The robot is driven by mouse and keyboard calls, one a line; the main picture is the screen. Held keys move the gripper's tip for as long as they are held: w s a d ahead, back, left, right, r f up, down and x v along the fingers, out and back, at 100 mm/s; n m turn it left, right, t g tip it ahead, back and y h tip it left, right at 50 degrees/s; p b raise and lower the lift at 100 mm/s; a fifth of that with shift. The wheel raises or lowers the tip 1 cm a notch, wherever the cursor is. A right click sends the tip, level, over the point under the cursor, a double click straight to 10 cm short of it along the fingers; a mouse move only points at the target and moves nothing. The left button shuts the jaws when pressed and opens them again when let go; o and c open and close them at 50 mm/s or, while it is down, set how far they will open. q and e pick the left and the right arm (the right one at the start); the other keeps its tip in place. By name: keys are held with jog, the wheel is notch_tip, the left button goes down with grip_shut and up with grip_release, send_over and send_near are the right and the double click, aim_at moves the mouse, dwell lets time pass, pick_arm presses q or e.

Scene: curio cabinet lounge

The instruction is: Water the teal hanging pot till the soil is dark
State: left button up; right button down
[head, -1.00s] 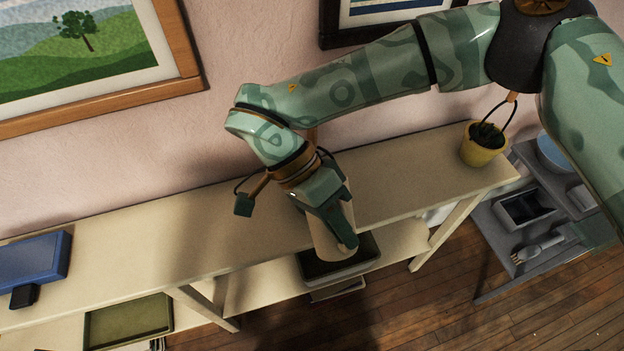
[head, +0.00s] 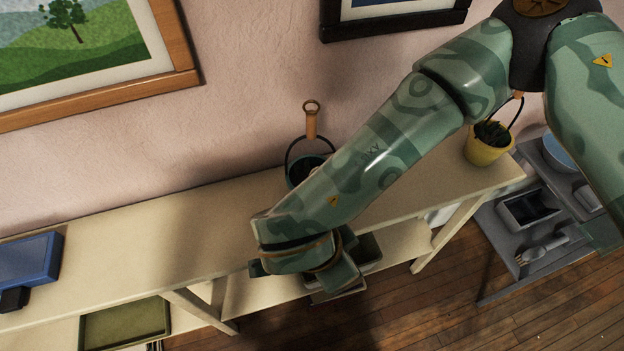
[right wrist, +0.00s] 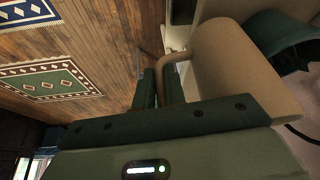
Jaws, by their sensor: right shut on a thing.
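The teal pot (head: 291,174) stands on the cream shelf against the wall, with a dark hoop and a wooden hanging grip above it. My right forearm hides part of it, and its inside looks dark, but I cannot judge the soil. My right gripper (right wrist: 163,82) is shut on the handle of a tan jug (right wrist: 240,72). The jug is hidden in the head view, below my right wrist at the shelf's front edge. In the right wrist view the teal pot (right wrist: 283,38) shows beside the jug. My left gripper is out of view.
A yellow pot (head: 484,150) with a plant stands at the shelf's right end. A blue box (head: 28,258) lies on the left of the cream shelf (head: 150,225). An olive tray (head: 122,324) is below. A grey cart (head: 500,245) stands at right.

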jog(key=s+d+r+p, duration=0.1)
jog(key=s+r+p, duration=0.1)
jog(key=s+r, duration=0.1)
jog(key=shift+s+d+r, duration=0.15)
jog(key=shift+s+r, duration=0.25)
jog(key=shift+s, duration=0.4)
notch_tip(320, 180, up, 4)
jog(key=shift+p, duration=1.05)
